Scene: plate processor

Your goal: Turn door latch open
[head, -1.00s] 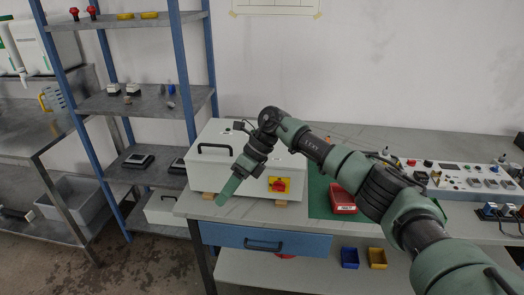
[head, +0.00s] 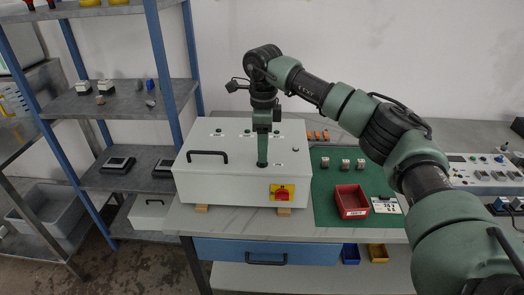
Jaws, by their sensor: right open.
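A white box-shaped machine (head: 225,188) stands on the bench, with a black bar handle (head: 207,154) on its door panel. A red rotary knob on a yellow plate (head: 282,192) is at its lower front right. My right gripper (head: 262,160) points down in front of the door panel, between the handle and a small round fitting (head: 295,149). It is open. A small dark part (head: 262,164) shows at its tip; I cannot tell whether this is the door latch, or whether the fingers touch it. My left gripper is out of view.
A green mat (head: 328,208) to the right holds a red bin (head: 351,201) and several small blocks. A control panel (head: 480,175) stands farther right. A blue-posted shelf (head: 155,70) is at the left. A blue drawer (head: 225,250) is below the bench top.

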